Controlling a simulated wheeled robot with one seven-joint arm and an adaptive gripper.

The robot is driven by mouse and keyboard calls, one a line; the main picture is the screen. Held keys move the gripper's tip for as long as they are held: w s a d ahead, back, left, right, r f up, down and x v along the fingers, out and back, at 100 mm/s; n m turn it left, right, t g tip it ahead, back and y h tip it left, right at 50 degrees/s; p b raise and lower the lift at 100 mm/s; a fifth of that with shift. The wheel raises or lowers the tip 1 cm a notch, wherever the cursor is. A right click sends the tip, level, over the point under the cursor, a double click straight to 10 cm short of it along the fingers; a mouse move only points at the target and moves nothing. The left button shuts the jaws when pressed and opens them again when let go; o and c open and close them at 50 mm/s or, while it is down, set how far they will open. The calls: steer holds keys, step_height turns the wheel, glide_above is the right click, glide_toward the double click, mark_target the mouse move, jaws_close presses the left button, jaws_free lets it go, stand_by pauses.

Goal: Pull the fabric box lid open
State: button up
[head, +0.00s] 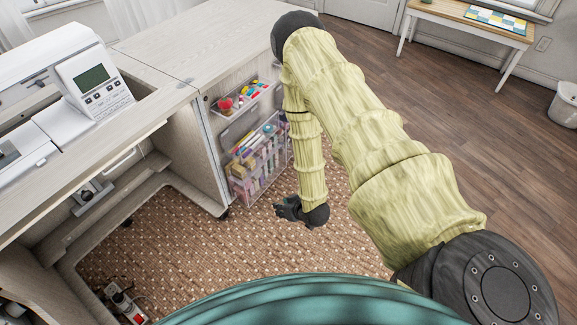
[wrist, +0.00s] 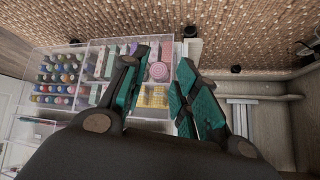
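The fabric box (head: 250,172) is a clear box of folded fabrics, low on the cabinet's inner side in the head view. In the wrist view the fabric box (wrist: 102,62) lies behind and left of my fingers, its patterned contents showing between them. Its lid is see-through, and I cannot make out its exact edge or how far it stands open. My gripper (head: 287,208) hangs low in front of the cabinet, right of the box. In the wrist view my gripper (wrist: 164,68) has its two teal-padded fingers apart with nothing between them. Contact with the box is not visible.
A clear case of thread spools (wrist: 58,75) adjoins the fabric box. A small clear tray (head: 240,99) of colourful items is above it. The sewing machine (head: 80,70) stands on the cabinet at left. A power strip (head: 125,303) lies on the carpet (head: 190,250).

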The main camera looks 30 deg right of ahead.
steer(key=w+d+f+n+t+y+b, duration=0.15)
steer(key=w+d+f+t+b, duration=0.35)
steer(key=w+d+b, duration=0.5)
steer(key=w+d+f+n+t+y+b, duration=0.15)
steer(key=w+d+f+t+b, duration=0.3)
steer(key=w+d+b, duration=0.5)
steer(key=shift+g+h, duration=0.25)
steer(key=shift+h, duration=0.05)
steer(key=w+b, duration=0.2)
steer(key=w, duration=0.5)
steer(key=shift+a, duration=0.15)
jaws_close()
